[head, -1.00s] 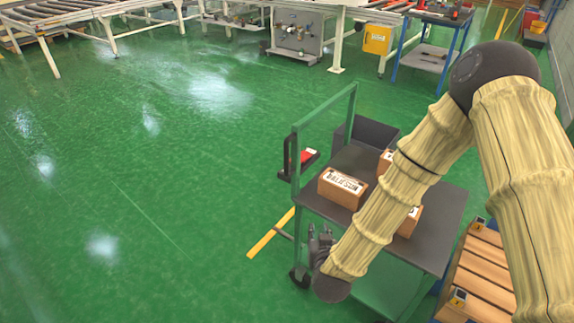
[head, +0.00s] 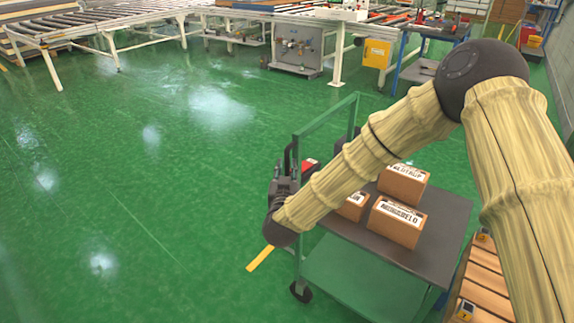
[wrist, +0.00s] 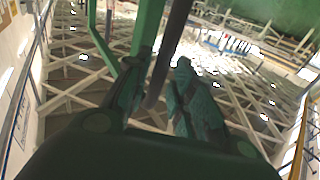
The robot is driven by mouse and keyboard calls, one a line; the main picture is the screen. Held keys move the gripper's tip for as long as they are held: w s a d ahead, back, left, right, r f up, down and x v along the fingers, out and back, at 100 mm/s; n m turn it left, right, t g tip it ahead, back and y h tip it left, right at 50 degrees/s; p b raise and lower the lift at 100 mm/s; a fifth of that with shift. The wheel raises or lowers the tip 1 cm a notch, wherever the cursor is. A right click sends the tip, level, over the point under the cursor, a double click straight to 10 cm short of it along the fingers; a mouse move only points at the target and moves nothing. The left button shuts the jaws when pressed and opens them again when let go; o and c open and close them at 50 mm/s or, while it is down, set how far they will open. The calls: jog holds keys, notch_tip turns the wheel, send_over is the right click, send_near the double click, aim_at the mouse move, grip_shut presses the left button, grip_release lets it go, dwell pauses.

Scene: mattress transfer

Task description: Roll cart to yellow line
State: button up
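The cart has a green frame (head: 297,145), a dark grey top shelf (head: 440,235) and a green lower shelf (head: 350,275). Brown cardboard boxes (head: 397,222) sit on the top shelf. A short yellow line (head: 260,258) shows on the floor just left of the cart; my arm hides part of it. My gripper (head: 284,168) is raised at the left side of the cart's upright handle frame. In the wrist view its fingers (wrist: 163,98) are apart, with a dark bar passing between or behind them; I cannot tell whether they touch it.
A wooden-slatted pallet or rack (head: 475,285) stands close to the cart's right. A red and black object (head: 309,165) is behind the handle frame. Conveyor tables (head: 337,70) and a blue-legged stand (head: 400,75) line the back. The green floor to the left is clear.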

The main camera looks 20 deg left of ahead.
jog(key=shift+x, duration=1.5)
grip_shut()
